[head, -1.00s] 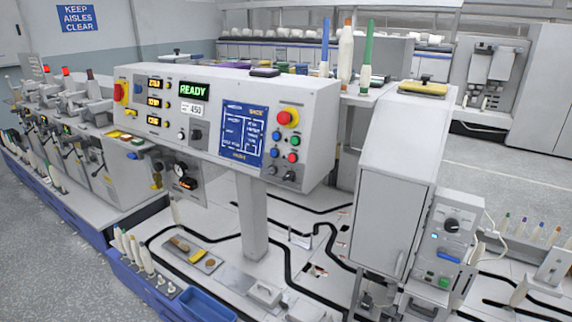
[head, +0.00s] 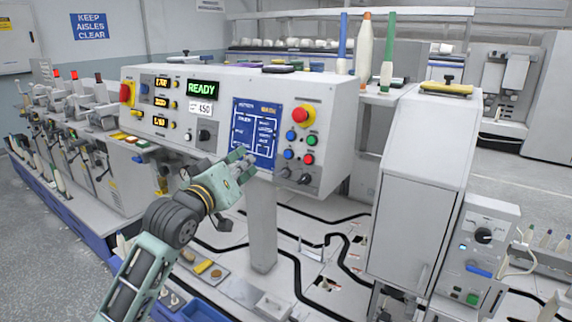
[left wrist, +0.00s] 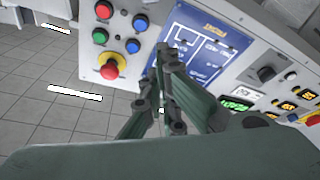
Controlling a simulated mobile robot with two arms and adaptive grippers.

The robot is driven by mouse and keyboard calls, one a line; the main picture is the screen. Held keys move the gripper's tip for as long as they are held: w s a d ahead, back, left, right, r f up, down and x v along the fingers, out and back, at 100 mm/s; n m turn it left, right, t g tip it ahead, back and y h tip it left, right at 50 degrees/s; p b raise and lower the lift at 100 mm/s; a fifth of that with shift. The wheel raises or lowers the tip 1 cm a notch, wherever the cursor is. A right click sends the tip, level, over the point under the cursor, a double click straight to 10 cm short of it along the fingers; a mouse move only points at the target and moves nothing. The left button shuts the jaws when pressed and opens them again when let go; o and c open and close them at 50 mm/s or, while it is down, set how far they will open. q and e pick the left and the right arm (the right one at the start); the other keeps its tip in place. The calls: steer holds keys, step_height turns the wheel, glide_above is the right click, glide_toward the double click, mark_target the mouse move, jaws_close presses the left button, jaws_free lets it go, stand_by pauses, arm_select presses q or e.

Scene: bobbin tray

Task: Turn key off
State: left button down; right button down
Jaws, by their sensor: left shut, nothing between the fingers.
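The control panel (head: 222,150) stands on a column and shows a green READY display (head: 202,88). Two small dark knobs (head: 294,176) sit at its lower right, below the coloured buttons; I cannot tell whether either is the key. A black rotary switch (head: 204,135) is left of the blue screen (head: 254,132). My left gripper (head: 243,160) is shut and empty, in front of the screen's lower left part and left of the two knobs. In the left wrist view its fingers (left wrist: 167,55) overlap the screen; the two knobs are out of that view. My right gripper is not in view.
A red emergency button (head: 300,114) sticks out above the green, red and blue buttons; it also shows in the left wrist view (left wrist: 108,68). A grey cabinet (head: 420,190) stands right of the panel. Bobbins stand behind the panel top.

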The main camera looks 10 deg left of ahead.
arm_select(q)
steer(key=p, duration=0.3)
glide_above(282, 174)
steer(key=a, duration=0.5)
steer(key=f, duration=0.1)
steer(key=d+f, duration=0.1)
steer(key=f, duration=0.1)
steer(key=shift+s+d, duration=0.25)
steer(key=shift+d, duration=0.05)
steer(key=shift+p, duration=0.4)
